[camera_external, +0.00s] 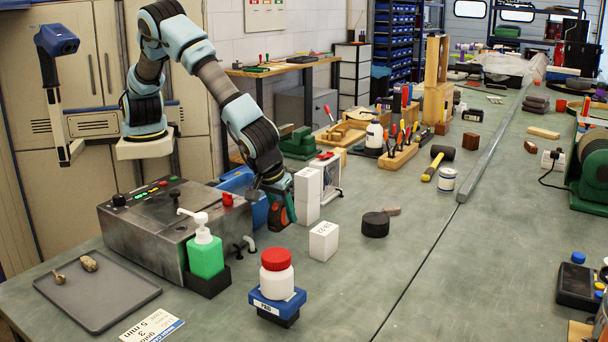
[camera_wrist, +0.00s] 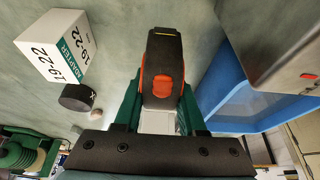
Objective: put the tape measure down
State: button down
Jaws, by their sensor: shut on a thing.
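The tape measure (camera_wrist: 162,70), black with orange-red sides, is between the green fingers of my gripper (camera_wrist: 160,100) in the wrist view. My gripper is shut on it. In the external view, my gripper (camera_external: 275,200) points down with the tape measure (camera_external: 284,214) at its lower end, to the right of the grey metal machine. The green bench top (camera_external: 350,275) lies below. I cannot tell for sure whether the tape measure touches it.
A white adapter box (camera_external: 323,241) stands close to the right; taller white boxes (camera_external: 307,195) stand just behind. A blue bin (camera_wrist: 235,90) is on the other side. A black puck (camera_external: 375,225), a green pump bottle (camera_external: 205,256) and a red-capped jar (camera_external: 276,277) stand nearby.

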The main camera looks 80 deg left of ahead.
aim_at(277, 204)
notch_tip(277, 204, down, 3)
jog(key=shift+f+p, duration=0.1)
jog(key=shift+p, duration=0.45)
jog(key=shift+f, duration=0.25)
jog(key=shift+f, duration=0.2)
jog(key=shift+c, duration=2.4)
grip_release()
jog(key=b+v, duration=0.4)
jog(key=v, duration=0.8)
jog(key=shift+r, duration=0.2)
